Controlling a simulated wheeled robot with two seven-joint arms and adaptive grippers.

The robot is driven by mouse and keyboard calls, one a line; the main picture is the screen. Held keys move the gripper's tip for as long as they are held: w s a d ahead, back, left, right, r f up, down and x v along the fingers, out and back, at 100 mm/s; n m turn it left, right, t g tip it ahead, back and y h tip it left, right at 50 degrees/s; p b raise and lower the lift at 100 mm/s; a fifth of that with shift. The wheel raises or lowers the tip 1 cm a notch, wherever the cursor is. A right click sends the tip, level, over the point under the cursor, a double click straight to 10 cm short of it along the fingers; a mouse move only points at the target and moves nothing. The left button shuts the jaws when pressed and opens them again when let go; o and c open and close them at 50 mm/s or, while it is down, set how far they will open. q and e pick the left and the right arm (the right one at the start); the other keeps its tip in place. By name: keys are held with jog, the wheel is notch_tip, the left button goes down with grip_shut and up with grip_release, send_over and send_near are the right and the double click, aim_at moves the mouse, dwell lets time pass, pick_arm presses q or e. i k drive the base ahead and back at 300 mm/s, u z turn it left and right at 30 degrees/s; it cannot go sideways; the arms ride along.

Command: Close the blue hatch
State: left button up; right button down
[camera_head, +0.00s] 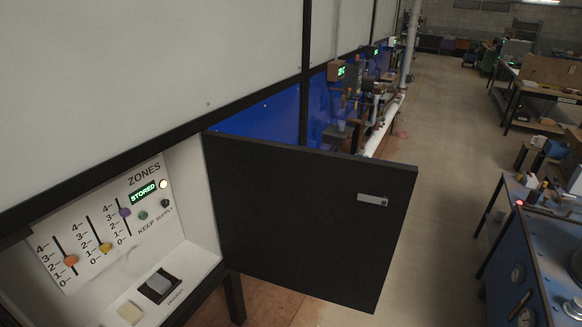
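A dark, nearly black door panel (300,220) stands open, swung out from the right side of a white recessed control box (198,210). The face I see is not blue, and its far face is hidden. A small silver latch plate (372,199) sits near its free edge. The box's front is uncovered and shows a ZONES panel (105,215) with orange, yellow and purple sliders and a green display reading STORED. Neither of my grippers is in view.
Blue wall panels (270,115) lie behind the door. A dark switch (159,286) and a pale button (130,313) sit on the box's lower ledge. Open floor (440,170) lies right of the door, with a blue machine (540,265) at far right.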

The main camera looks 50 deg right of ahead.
aim_at(290, 216)
jog(key=z, duration=0.75)
jog(key=i, duration=0.8)
jog(key=z, duration=0.8)
jog(key=i, duration=0.55)
jog(key=u, duration=2.1)
jog(key=k, duration=1.3)
jog(key=z, duration=2.05)
jog(key=i, duration=0.5)
jog(key=u, duration=0.05)
